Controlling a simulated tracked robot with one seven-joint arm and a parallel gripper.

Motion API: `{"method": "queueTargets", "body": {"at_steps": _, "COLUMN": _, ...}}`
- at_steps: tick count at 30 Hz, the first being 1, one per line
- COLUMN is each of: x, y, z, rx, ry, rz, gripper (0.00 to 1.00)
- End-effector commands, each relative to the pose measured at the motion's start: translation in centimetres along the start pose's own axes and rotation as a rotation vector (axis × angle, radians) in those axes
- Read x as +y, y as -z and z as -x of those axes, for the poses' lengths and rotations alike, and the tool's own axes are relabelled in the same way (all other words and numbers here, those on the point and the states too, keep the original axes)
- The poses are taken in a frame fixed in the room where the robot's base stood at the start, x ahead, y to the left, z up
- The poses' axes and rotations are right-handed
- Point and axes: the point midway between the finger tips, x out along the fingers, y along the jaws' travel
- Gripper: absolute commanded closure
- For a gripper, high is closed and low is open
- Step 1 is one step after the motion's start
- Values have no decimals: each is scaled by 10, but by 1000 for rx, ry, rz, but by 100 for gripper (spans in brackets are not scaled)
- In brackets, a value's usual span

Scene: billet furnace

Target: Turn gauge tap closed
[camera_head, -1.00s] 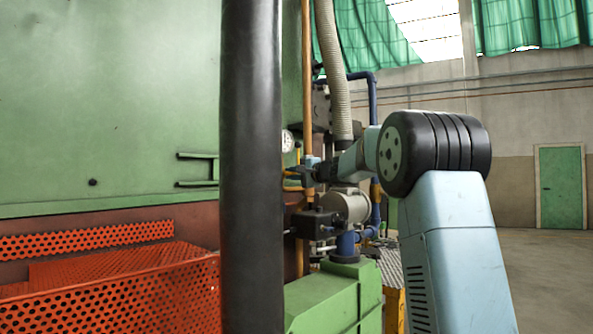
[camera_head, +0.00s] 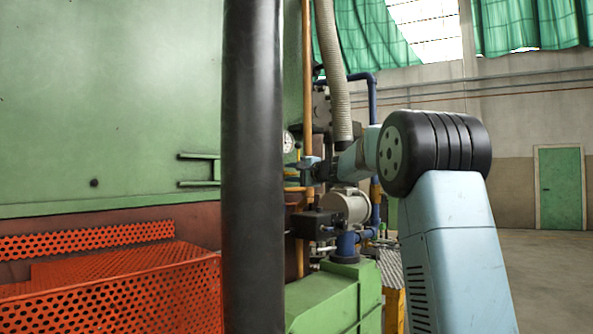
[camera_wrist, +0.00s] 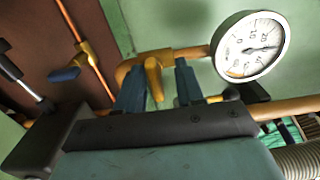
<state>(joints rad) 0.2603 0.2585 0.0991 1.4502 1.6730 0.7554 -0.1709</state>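The gauge (camera_wrist: 252,47) is round with a white face, at the upper right of the wrist view. It also shows small beside the black column in the head view (camera_head: 288,141). The gauge tap (camera_wrist: 153,78) has a yellow lever below a copper-coloured pipe that runs to the gauge. My gripper (camera_wrist: 160,88) is open, with one blue-grey finger on each side of the lever. A gap shows between the lever and the right finger; whether the left finger touches it I cannot tell. In the head view my gripper (camera_head: 305,168) is small and partly hidden among the pipes.
Another yellow valve (camera_wrist: 85,55) with a blue handle sits on an orange pipe left of the tap. A thick black column (camera_head: 252,170) stands left of my gripper. A ribbed hose (camera_head: 333,75) hangs close above my wrist. Green machinery (camera_head: 325,300) lies below.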

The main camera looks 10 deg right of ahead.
Motion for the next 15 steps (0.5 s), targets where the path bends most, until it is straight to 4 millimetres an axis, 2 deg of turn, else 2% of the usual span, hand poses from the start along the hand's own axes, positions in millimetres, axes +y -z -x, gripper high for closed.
{"method": "queueTargets", "body": {"at_steps": 9, "x": 2, "y": 2, "z": 3, "rx": 2, "ry": -2, "rz": -1, "gripper": 62}}
{"method": "queueTargets", "body": {"at_steps": 15, "x": 1, "y": 3, "z": 28, "rx": 4, "ry": -2, "rz": -2, "gripper": 62}}
